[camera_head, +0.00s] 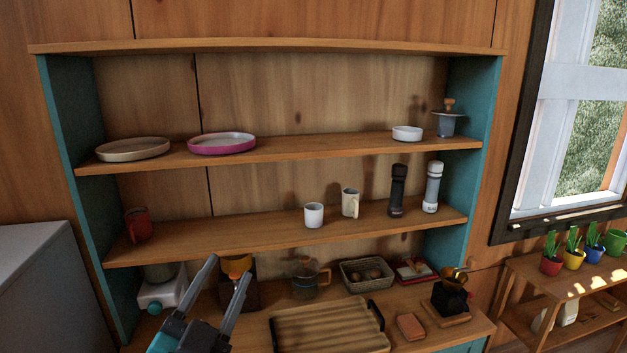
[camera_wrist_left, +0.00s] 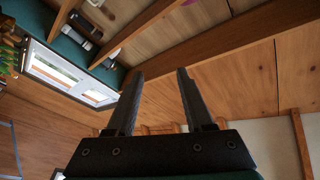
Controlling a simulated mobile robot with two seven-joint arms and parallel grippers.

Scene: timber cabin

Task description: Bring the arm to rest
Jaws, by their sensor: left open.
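My left gripper (camera_head: 222,285) comes in at the bottom of the head view, in front of the lower part of the wooden shelf unit. Its two grey fingers are apart and nothing is between them. In the left wrist view the open fingers (camera_wrist_left: 160,100) point toward timber boards, with empty air between them. My right gripper is not in view.
The shelves hold a pink-rimmed plate (camera_head: 222,143), a red mug (camera_head: 138,225), white mug (camera_head: 314,215) and dark grinder (camera_head: 397,190). The counter below carries a slatted wooden tray (camera_head: 300,330), glass pot (camera_head: 304,280) and basket (camera_head: 367,274). A window (camera_head: 570,110) is at right.

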